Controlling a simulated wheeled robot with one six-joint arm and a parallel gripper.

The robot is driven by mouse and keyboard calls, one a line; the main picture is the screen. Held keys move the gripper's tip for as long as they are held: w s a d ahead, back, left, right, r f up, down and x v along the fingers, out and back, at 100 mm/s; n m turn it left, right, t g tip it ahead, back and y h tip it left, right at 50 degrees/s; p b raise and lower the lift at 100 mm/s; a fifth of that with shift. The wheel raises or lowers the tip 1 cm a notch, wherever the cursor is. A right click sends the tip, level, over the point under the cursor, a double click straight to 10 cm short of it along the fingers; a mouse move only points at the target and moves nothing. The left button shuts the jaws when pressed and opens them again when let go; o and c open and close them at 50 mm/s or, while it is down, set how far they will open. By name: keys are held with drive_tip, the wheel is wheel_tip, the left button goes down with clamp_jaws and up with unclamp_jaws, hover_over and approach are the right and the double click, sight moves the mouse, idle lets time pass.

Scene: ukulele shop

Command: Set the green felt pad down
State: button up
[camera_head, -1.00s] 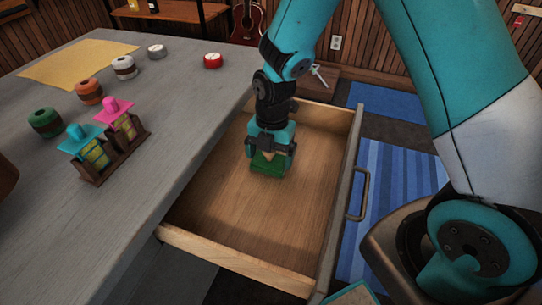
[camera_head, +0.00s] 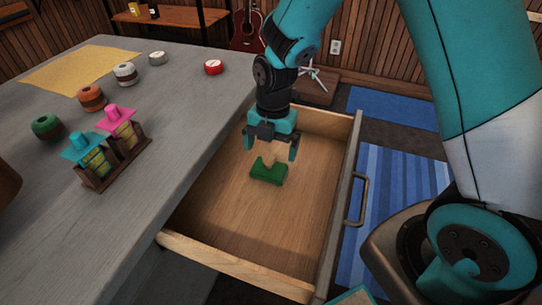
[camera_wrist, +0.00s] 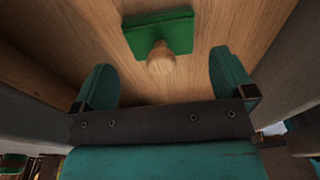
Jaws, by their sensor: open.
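The green felt pad (camera_head: 268,173) lies on the wooden floor of an open drawer (camera_head: 235,215). A light wooden knob (camera_head: 268,159) stands on its top. In the wrist view, the pad (camera_wrist: 178,33) and its knob (camera_wrist: 161,60) show ahead of the fingers. My gripper (camera_head: 271,157) is above the pad with its fingers apart and nothing between them. In the wrist view, the two teal fingers of my gripper (camera_wrist: 165,80) are spread to either side, clear of the knob.
The grey counter (camera_head: 190,100) runs along the drawer's left. It holds spools, a red tin (camera_head: 213,67), a yellow cloth (camera_head: 80,67) and a dark rack (camera_head: 112,165) with pink and cyan-topped items. The drawer front has a metal handle (camera_head: 359,200). The drawer floor around the pad is bare.

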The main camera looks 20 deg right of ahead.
wheel_tip(320, 180, up, 7)
drive_tip(key=s+a+r+m+y, duration=0.1)
drive_tip(key=s+a+r+m, duration=0.1)
drive_tip(key=s+r+m, duration=0.4)
drive_tip(key=s+a+r+m+t+y, duration=0.1)
drive_tip(key=s+a+r+m+y, duration=0.1)
drive_tip(key=s+r+m, duration=0.5)
drive_tip(key=s+a+m, duration=0.1)
drive_tip(key=s+m, duration=0.5)
drive_tip(key=m, duration=0.1)
drive_tip(key=shift+r+p, duration=0.2)
drive_tip(key=shift+p, duration=0.2)
drive_tip(key=shift+c, duration=0.2)
